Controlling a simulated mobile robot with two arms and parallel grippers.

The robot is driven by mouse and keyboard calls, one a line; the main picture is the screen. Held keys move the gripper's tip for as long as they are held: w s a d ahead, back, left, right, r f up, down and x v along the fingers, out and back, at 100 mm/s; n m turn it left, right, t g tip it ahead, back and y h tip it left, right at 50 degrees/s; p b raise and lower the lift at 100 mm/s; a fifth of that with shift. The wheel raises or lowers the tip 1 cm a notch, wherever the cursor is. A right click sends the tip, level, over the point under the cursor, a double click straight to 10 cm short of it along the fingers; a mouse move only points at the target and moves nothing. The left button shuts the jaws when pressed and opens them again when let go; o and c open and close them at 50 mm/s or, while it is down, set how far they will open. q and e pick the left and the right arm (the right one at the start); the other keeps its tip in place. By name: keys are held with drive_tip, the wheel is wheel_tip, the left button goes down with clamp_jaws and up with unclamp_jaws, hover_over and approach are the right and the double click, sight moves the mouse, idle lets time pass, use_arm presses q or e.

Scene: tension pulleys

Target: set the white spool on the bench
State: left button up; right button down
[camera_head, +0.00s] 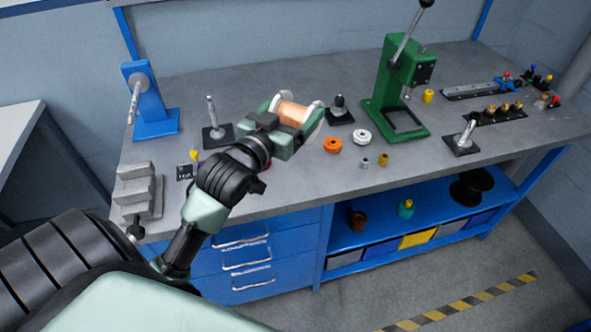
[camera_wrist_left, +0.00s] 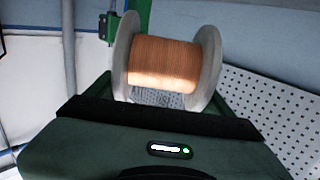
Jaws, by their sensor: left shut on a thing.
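The white spool (camera_head: 293,111) has pale flanges and is wound with copper-coloured wire. My left gripper (camera_head: 290,120) is shut on it and holds it over the middle of the bench. In the left wrist view the spool (camera_wrist_left: 165,65) lies across the gripper, with a flange at each side and the wire between. The fingertips are partly hidden behind it. The grey bench (camera_head: 300,180) is below; I cannot tell the exact gap. My right gripper is not in view.
A green press (camera_head: 400,85) stands behind to the right. Posts on black bases (camera_head: 340,110) (camera_head: 216,130), an orange ring (camera_head: 333,145) and a white ring (camera_head: 362,137) are near the spool. A blue stand (camera_head: 152,105) and a grey stepped block (camera_head: 138,190) are at left. The front middle is clear.

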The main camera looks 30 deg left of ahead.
use_arm(q)
drive_tip(key=shift+w+f, duration=0.1)
drive_tip(key=shift+f, duration=8.15)
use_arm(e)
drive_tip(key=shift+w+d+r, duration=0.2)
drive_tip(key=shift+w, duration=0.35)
use_arm(q)
drive_tip(key=o, duration=1.9)
drive_tip(key=shift+f, duration=0.2)
drive_tip(key=shift+o, duration=0.2)
drive_tip(key=shift+r, duration=0.1)
drive_tip(key=s+d+b, duration=0.1)
drive_tip(key=s+b, duration=0.1)
drive_tip(key=s, duration=1)
drive_tip(key=shift+r, duration=0.25)
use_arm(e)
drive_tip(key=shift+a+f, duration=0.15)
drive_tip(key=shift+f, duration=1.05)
use_arm(q)
drive_tip(key=shift+s, duration=0.1)
